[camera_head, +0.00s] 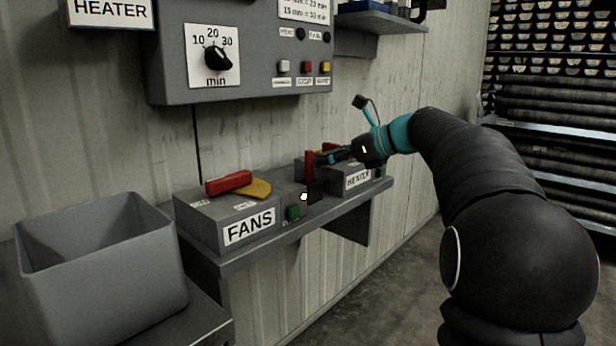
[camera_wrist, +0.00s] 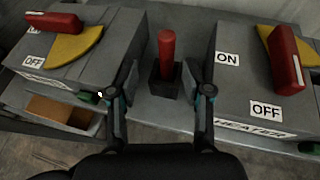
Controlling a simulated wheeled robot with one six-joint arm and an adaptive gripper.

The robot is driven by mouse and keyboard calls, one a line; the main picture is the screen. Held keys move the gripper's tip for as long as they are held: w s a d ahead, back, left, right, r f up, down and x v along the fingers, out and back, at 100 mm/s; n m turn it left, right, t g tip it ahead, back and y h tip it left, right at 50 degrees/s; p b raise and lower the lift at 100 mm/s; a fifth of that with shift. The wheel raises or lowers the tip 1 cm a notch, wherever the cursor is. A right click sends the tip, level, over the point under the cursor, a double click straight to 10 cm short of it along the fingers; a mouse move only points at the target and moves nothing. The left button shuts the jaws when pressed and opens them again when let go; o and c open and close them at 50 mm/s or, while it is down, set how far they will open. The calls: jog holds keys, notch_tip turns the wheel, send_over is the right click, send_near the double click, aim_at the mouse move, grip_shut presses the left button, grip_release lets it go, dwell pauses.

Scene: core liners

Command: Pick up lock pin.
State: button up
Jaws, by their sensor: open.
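The lock pin, a red upright pin (camera_wrist: 167,50), stands in a small black holder (camera_wrist: 164,82) between the two switch boxes. It also shows in the head view (camera_head: 309,167), where the black holder (camera_head: 315,192) is below it. My gripper (camera_wrist: 165,88) is open, with one finger on each side of the pin and holder in the wrist view. Nothing is between the fingers in a grip. In the head view my gripper (camera_head: 326,159) is close beside the pin, over the shelf; whether it touches the pin cannot be told.
The FANS box (camera_head: 222,212) with a red lever (camera_head: 229,183) is left of the pin; the HEATER box (camera_head: 352,178) is right. Both sit on a narrow grey wall shelf (camera_head: 290,240). A grey bin (camera_head: 100,255) stands at left. A control panel (camera_head: 170,60) hangs above.

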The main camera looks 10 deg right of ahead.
aim_at(309, 165)
jog(key=shift+w+d+f+x, duration=0.1)
jog(key=shift+x, duration=0.9)
jog(key=shift+w+d+f+x, duration=0.1)
jog(key=shift+x, duration=0.9)
jog(key=shift+w+d+f+x, duration=0.1)
jog(key=shift+x, duration=0.9)
jog(key=shift+s, duration=0.1)
grip_shut()
